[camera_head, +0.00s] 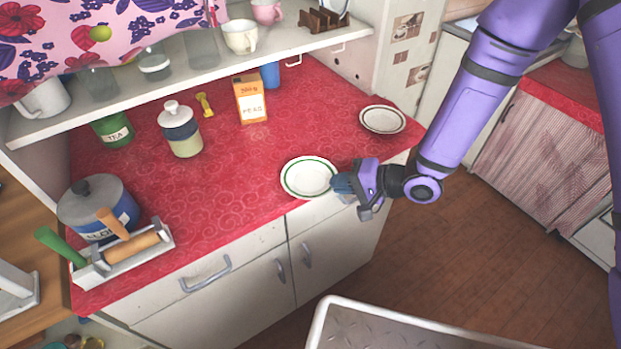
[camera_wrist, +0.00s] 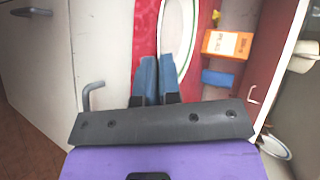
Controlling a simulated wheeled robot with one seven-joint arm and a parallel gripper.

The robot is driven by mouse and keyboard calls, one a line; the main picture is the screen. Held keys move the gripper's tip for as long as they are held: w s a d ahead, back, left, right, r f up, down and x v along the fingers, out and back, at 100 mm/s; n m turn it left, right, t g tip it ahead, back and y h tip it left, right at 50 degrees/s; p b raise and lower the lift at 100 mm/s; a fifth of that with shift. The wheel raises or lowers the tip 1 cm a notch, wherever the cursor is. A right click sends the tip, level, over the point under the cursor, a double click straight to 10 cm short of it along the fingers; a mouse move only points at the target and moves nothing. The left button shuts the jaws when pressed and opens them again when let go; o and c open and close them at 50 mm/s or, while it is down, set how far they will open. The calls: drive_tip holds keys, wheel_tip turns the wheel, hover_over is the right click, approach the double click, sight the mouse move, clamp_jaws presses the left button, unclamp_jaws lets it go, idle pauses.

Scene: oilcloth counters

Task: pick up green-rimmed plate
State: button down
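The green-rimmed plate (camera_head: 308,177) is white with a green ring and appears flat on the red counter, close to its front edge. It also shows in the wrist view (camera_wrist: 178,28), seen at a steep slant and cut off at the top. My gripper (camera_head: 338,186) is at the plate's right rim. In the wrist view its blue fingers (camera_wrist: 158,62) are close together, with the near rim between their tips. They hide a small part of the rim.
A second plate (camera_head: 382,120) lies at the counter's right end. An orange box (camera_head: 251,101), a blue cup (camera_head: 270,75) and a lidded jar (camera_head: 181,131) stand farther back. A shelf (camera_head: 200,75) overhangs the rear. The red counter (camera_head: 235,185) left of the plate is clear.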

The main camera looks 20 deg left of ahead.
drive_tip(key=shift+r, duration=0.1)
wheel_tip(320, 180, up, 10)
idle(0.7)
drive_tip(key=shift+w+d, duration=0.1)
idle(0.3)
